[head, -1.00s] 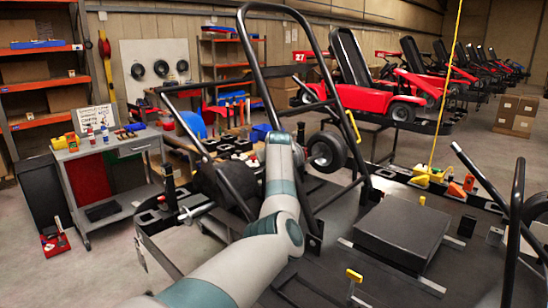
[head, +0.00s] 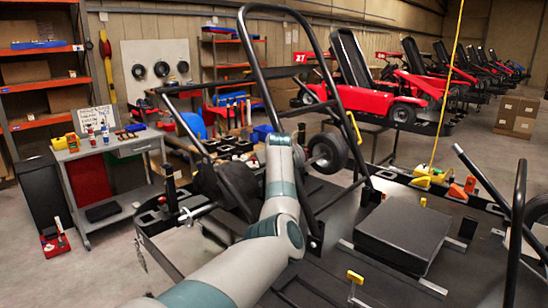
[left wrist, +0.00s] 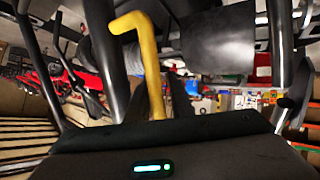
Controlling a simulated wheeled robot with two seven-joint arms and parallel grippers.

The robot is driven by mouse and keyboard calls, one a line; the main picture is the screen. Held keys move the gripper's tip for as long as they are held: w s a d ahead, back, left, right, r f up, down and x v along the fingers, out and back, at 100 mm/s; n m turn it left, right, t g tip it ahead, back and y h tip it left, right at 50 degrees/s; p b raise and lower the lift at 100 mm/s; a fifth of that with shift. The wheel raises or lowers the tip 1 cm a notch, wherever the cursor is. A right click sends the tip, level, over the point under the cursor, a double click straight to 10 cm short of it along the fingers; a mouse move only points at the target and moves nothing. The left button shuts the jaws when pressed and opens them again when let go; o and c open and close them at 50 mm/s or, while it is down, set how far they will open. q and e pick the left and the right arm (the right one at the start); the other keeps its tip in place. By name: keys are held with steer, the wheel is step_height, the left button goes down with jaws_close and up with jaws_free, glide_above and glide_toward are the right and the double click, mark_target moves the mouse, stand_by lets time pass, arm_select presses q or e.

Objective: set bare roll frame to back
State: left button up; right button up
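The bare roll frame (head: 243,50) is a black tube hoop that stands tilted over the dark kart stand, with bent side tubes running down to it. A short yellow handle (head: 355,127) shows on its right side. My left arm reaches up inside the hoop in the head view, and its gripper is hidden there. In the left wrist view a bent yellow bar (left wrist: 150,62) comes down to the dark gripper (left wrist: 155,112), among black tubes. I cannot tell whether the fingers close on it. My right gripper is in neither view.
A black flat box (head: 402,232) lies on the stand deck (head: 345,205). Black tubes (head: 516,230) rise at the right edge. A grey workbench (head: 110,148) stands at the left, red karts (head: 400,95) behind. A yellow cord (head: 447,90) hangs at the right.

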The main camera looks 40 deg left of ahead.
arm_select(q)
steer(key=b+v, duration=0.6)
steer(key=v, duration=1.1)
steer(key=shift+s+d, duration=0.1)
steer(key=shift+s, duration=0.05)
steer(key=shift+f, duration=0.1)
